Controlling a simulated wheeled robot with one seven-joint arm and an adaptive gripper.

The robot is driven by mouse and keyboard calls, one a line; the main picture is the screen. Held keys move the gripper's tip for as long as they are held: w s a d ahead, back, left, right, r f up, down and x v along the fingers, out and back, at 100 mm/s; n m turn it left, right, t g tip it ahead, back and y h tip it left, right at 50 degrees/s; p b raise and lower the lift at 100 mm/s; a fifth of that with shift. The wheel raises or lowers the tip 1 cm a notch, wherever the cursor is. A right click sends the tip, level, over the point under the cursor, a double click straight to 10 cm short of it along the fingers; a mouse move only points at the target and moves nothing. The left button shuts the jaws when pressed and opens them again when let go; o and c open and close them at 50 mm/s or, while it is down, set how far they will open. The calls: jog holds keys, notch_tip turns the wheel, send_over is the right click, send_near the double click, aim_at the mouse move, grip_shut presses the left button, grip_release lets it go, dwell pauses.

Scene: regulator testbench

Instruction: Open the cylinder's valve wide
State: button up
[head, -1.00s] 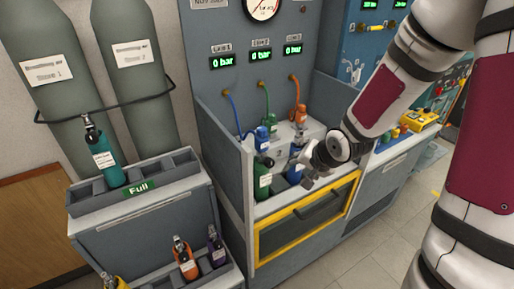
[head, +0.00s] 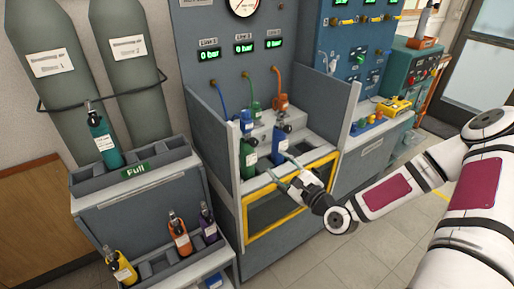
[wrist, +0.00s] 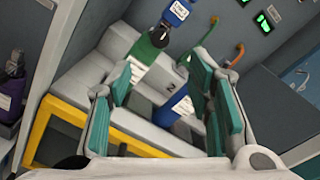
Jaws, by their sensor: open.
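In the head view a blue cylinder (head: 279,141) with a dark valve on top stands upright in the testbench. A green cylinder (head: 248,162) stands to its left, with a blue regulator (head: 246,122) at its top. My gripper (head: 277,165) is open and empty in front of the two cylinders, above the yellow-framed front. In the wrist view the blue cylinder (wrist: 172,112) shows between my teal fingers, apart from them as far as I can tell; its valve end is hidden behind the right finger. The green cylinder (wrist: 145,50) is beyond, towards the top.
Green-hose and orange-hose (head: 281,101) regulators sit on the bench ledge. Three line displays (head: 244,48) read 0 bar. Side panels (head: 345,110) flank the bay. A rack on the left holds a teal cylinder (head: 104,146) above and yellow, orange and purple ones below. Floor at right is open.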

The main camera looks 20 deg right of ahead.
aim_at(255, 144)
jog(key=x, duration=1.3)
jog(key=shift+w+a, duration=0.1)
jog(key=shift+w, duration=0.25)
grip_shut()
